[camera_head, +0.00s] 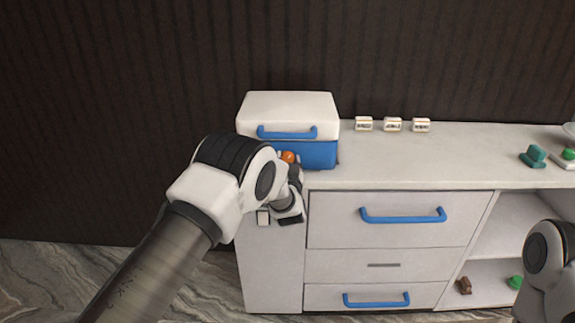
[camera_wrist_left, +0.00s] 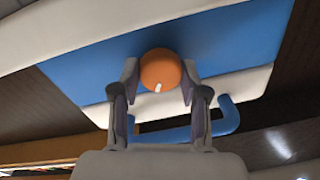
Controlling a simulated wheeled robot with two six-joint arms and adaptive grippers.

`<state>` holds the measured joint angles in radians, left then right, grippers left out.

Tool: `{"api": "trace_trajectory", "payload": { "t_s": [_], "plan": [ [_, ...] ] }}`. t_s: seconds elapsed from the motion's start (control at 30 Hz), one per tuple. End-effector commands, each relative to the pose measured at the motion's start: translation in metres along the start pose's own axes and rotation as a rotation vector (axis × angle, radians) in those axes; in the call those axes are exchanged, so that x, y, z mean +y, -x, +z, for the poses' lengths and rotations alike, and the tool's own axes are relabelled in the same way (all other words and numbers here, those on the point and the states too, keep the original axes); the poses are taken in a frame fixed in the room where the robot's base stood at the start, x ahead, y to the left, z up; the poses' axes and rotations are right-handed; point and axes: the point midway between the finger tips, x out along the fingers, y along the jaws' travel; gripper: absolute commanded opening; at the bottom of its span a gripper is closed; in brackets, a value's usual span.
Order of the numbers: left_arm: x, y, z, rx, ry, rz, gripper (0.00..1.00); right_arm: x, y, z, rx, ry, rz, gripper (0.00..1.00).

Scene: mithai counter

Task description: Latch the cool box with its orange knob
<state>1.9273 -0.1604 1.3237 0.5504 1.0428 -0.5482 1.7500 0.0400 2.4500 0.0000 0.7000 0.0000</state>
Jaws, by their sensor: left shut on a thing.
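The cool box (camera_head: 320,153) has a blue body and a white lid (camera_head: 288,104), and stands on the counter's left end. The lid looks closed, with a blue handle (camera_head: 287,133) on its front. The round orange knob (camera_head: 289,156) is on the blue front below the handle. In the left wrist view the orange knob (camera_wrist_left: 160,70) shows a short white mark pointing toward the handle side. My left gripper (camera_wrist_left: 160,82) is shut on the knob, one finger on each side. In the head view my left wrist hides part of the box's lower left front. My right gripper is out of frame.
The counter top (camera_head: 420,171) is clear right of the box. Several small white labelled blocks (camera_head: 392,124) stand at the back. Green items (camera_head: 533,156) sit far right. Drawers with blue handles (camera_head: 402,215) are below, beside open shelves (camera_head: 500,253). My right arm shows at lower right.

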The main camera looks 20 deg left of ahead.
Motion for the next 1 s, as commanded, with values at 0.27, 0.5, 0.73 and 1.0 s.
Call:
{"api": "trace_trajectory", "payload": {
  "t_s": [0.27, 0.5, 0.73, 1.0],
  "plan": [
    [0.001, 0.0, 0.001, 0.016, -0.261, 0.002, 0.1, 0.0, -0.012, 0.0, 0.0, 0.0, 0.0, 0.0],
    [0.001, 0.0, 0.001, 0.027, -0.488, 0.003, 0.1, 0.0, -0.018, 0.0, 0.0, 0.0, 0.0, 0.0],
    [0.001, 0.0, 0.001, 0.039, -0.704, 0.005, 0.1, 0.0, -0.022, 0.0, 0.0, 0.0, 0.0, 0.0],
    [0.001, 0.0, 0.001, 0.049, -0.92, 0.007, 0.1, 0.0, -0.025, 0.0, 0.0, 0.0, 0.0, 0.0]
  ]
}}
